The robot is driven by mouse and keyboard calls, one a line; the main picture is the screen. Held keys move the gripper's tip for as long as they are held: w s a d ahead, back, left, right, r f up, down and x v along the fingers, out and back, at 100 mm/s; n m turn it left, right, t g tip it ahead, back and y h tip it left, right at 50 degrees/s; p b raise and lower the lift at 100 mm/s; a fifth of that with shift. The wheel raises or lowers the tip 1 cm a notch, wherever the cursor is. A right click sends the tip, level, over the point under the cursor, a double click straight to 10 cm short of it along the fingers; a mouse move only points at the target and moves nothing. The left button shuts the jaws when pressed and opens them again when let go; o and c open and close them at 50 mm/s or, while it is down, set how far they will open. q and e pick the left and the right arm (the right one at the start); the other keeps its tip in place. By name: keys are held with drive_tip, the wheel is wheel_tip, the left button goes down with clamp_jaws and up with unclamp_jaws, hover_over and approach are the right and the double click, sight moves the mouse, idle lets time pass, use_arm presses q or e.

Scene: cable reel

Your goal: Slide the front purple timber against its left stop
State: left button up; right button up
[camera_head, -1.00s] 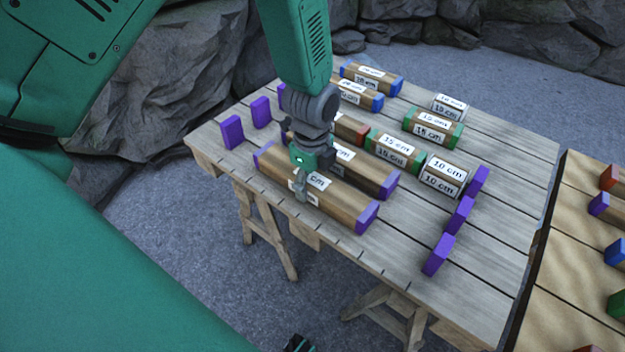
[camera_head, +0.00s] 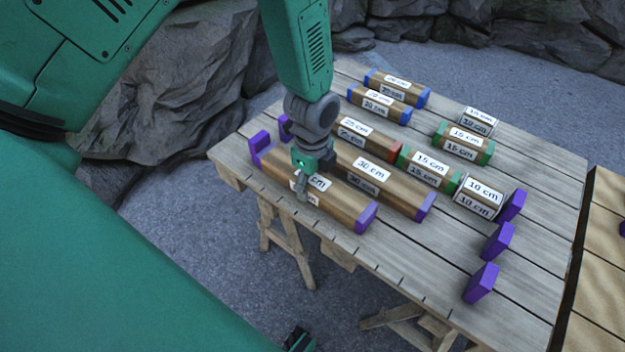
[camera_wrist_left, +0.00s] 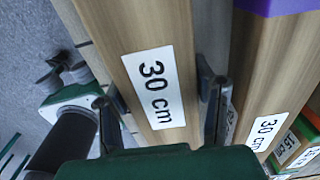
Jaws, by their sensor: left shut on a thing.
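The front purple timber (camera_head: 338,202) is a long wooden block with purple ends, labelled 30 cm, lying along the table's front edge. My left gripper (camera_head: 303,186) is shut on it from above, left of its middle. In the left wrist view the fingers straddle the timber (camera_wrist_left: 120,40) beside its 30 cm label. The purple left stop (camera_head: 259,141) stands at the timber's left end. The two look touching, but their purple faces merge and I cannot be sure. My right gripper seems to show, partly cut off, at the bottom edge (camera_head: 299,340).
A second purple-ended 30 cm timber (camera_head: 390,185) lies just behind, close to my gripper. Shorter blocks with red, green and blue ends lie farther back. Purple stops (camera_head: 481,283) stand at the right, with bare planks between them and the front timber.

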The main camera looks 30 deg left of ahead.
use_arm(q)
drive_tip(key=shift+a, duration=0.3)
drive_tip(key=o, duration=1.6)
drive_tip(key=shift+c, duration=0.2)
drive_tip(key=shift+a, duration=0.25)
drive_tip(key=shift+r, duration=0.4)
wheel_tip(320, 180, up, 10)
drive_tip(key=shift+r, duration=0.15)
drive_tip(key=shift+a+r, duration=0.2)
drive_tip(key=shift+r, duration=0.15)
drive_tip(key=shift+d, duration=0.2)
